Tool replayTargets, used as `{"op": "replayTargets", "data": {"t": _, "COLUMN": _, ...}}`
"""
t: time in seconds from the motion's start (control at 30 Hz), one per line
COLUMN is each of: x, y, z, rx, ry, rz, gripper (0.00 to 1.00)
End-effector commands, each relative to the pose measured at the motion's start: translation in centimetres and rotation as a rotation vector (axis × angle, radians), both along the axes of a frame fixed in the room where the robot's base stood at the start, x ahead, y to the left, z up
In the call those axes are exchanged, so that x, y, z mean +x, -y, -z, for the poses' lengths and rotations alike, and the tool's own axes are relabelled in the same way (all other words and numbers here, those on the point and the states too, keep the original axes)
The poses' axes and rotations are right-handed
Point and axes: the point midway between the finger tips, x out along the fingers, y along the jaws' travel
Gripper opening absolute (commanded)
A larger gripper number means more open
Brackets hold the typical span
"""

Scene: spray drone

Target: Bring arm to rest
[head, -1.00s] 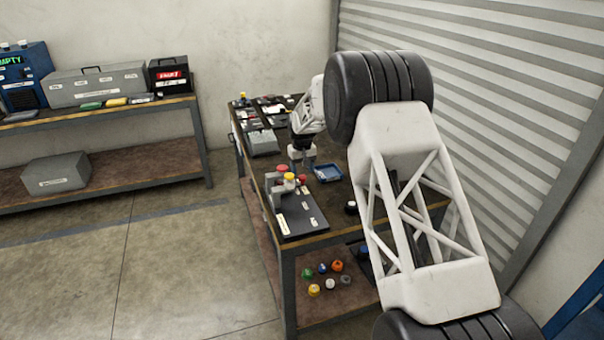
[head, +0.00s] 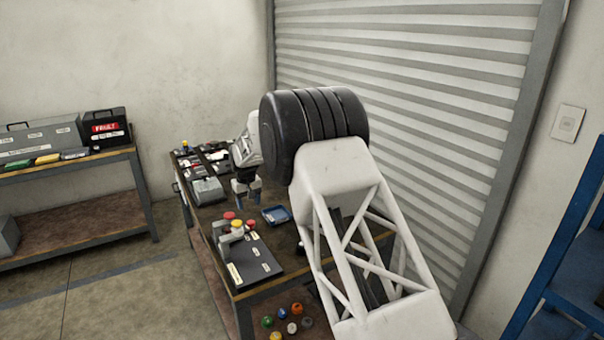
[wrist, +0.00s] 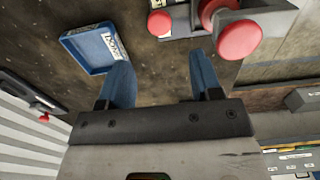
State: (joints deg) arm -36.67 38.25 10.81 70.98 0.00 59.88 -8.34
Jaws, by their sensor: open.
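My gripper (head: 246,190) hangs above the dark work table (head: 283,240), near its middle, fingers pointing down. In the wrist view its two blue fingers (wrist: 160,80) stand wide apart with nothing between them. My white arm reaches over the table's right side and hides part of it. A blue tray (head: 277,214) lies on the table to the right of the gripper; it also shows in the wrist view (wrist: 88,50), left of the fingers.
A black panel with labels (head: 254,261) lies at the table's front. Several small coloured knobs (head: 292,327) sit on the lower shelf. A second bench (head: 100,159) with a case marked FAULT (head: 106,128) stands left. A blue rack (head: 560,270) is at the right. Floor between benches is clear.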

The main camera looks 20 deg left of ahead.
Motion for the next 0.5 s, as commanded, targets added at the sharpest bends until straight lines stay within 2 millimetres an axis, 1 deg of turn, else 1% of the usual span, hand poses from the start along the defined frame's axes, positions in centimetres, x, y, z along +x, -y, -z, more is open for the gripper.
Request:
{"op": "replayTargets", "data": {"t": 0.17, "x": 0.0, "y": 0.5, "z": -0.4, "rx": 0.001, "ry": 0.001, "rz": 0.004, "gripper": 0.59}}
{"op": "replayTargets", "data": {"t": 0.27, "x": 0.0, "y": 1.3, "z": -1.2, "rx": 0.003, "ry": 0.004, "rz": 0.012, "gripper": 0.59}}
{"op": "replayTargets", "data": {"t": 0.37, "x": -0.1, "y": 2.9, "z": -2.5, "rx": 0.005, "ry": 0.008, "rz": 0.026, "gripper": 0.59}}
{"op": "replayTargets", "data": {"t": 0.47, "x": -0.3, "y": 4.8, "z": -4.2, "rx": 0.008, "ry": 0.012, "rz": 0.044, "gripper": 0.59}}
{"op": "replayTargets", "data": {"t": 0.5, "x": -0.4, "y": 5.8, "z": -4.9, "rx": 0.010, "ry": 0.014, "rz": 0.053, "gripper": 0.59}}
